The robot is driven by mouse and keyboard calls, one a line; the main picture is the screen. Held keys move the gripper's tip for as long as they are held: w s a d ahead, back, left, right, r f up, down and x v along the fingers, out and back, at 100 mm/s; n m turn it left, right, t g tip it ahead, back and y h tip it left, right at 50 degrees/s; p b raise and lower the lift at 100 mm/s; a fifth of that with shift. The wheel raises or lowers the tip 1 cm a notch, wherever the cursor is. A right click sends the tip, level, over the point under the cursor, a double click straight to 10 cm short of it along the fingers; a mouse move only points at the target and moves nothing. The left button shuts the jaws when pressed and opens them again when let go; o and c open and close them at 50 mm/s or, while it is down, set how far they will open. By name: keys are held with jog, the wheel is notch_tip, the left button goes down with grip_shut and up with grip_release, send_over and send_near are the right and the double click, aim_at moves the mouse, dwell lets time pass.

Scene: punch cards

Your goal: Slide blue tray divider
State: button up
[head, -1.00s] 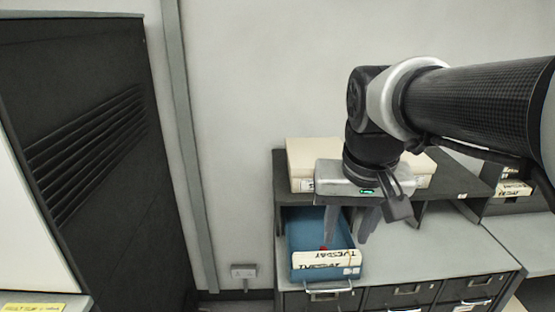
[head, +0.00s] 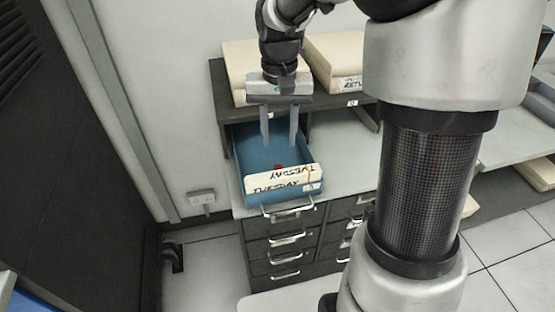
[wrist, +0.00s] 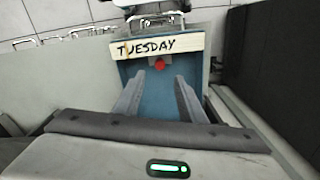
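The blue tray (head: 262,185) stands on the cabinet under the low shelf, its front end sticking out. It also shows in the wrist view (wrist: 137,69). Its front bears a cream label (head: 284,180) reading TUESDAY, also in the wrist view (wrist: 187,43). A small red knob (head: 278,167) sits inside, just behind the label; it also shows in the wrist view (wrist: 159,64). I cannot clearly make out the divider plate. My gripper (head: 280,144) is open and empty, fingers pointing down over the tray, behind the knob. In the wrist view its fingers (wrist: 159,82) spread either side of the tray's middle.
The dark shelf (head: 221,84) stands close behind my gripper, with cream boxes (head: 334,58) on top. A grey cabinet top (head: 335,172) is clear to the right of the tray. Drawers with metal handles (head: 288,211) lie below. A dark cabinet (head: 75,160) stands at left.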

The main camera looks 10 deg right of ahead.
aim_at(279, 166)
notch_tip(279, 166, down, 9)
jog(key=shift+f+b, duration=0.1)
jog(key=shift+b, duration=0.3)
grip_shut()
